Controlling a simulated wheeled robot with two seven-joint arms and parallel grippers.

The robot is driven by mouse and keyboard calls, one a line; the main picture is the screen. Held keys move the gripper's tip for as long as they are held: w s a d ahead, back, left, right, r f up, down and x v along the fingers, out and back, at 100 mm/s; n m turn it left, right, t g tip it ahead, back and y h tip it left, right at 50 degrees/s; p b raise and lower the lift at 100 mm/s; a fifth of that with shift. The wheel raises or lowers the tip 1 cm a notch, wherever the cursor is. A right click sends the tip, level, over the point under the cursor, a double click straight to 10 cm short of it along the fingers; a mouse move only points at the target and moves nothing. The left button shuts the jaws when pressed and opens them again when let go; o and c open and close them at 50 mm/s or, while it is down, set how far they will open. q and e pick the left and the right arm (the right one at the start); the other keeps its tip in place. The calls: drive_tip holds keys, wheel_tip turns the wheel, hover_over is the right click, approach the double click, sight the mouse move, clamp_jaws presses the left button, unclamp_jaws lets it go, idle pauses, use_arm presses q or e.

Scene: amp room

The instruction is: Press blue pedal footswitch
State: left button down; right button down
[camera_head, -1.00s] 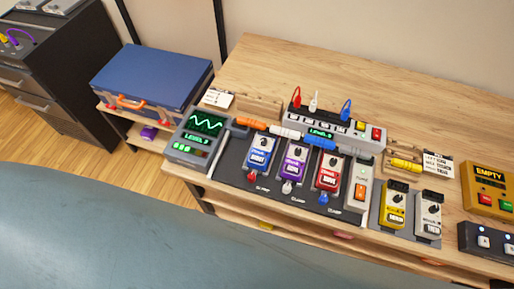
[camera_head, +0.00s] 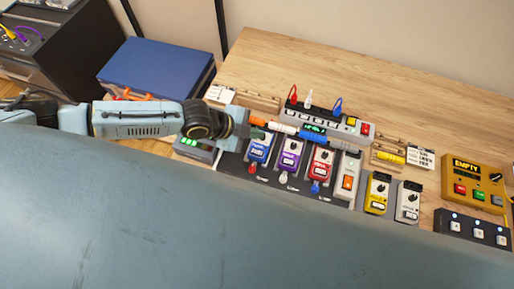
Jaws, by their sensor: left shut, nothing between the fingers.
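The blue pedal (camera_head: 259,149) sits at the left end of the row on the dark pedalboard. Its knob end is close to the gripper, and its lower part with the light label shows. My left gripper (camera_head: 245,130) is shut and empty, beside the upper left of the blue pedal. I cannot tell whether it touches anything or how high it is. The purple pedal (camera_head: 290,155) and the red pedal (camera_head: 321,161) stand to the right of the blue one. My right gripper is not in view.
The green-screen meter (camera_head: 196,149) is partly hidden by my left arm. A power strip (camera_head: 325,122) with coloured plugs stands behind the pedals, with orange, white and blue cable pieces in front. Yellow (camera_head: 377,192) and white pedals (camera_head: 408,201) stand right. The table's back is clear.

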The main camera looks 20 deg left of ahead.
use_arm(q)
drive_tip(key=shift+w+a, duration=0.1)
drive_tip(key=shift+a, duration=0.3)
wheel_tip(320, 180, down, 9)
drive_tip(key=b, duration=0.7)
drive_tip(key=shift+r+b, duration=0.15)
drive_tip(key=shift+b, duration=0.2)
idle(1.6)
drive_tip(key=shift+f+b, duration=0.35)
drive_tip(key=shift+f, duration=0.05)
drive_tip(key=shift+f+b, duration=0.45)
drive_tip(key=shift+f, duration=0.1)
idle(0.4)
drive_tip(key=shift+r, duration=0.1)
drive_tip(key=shift+r+p, duration=0.8)
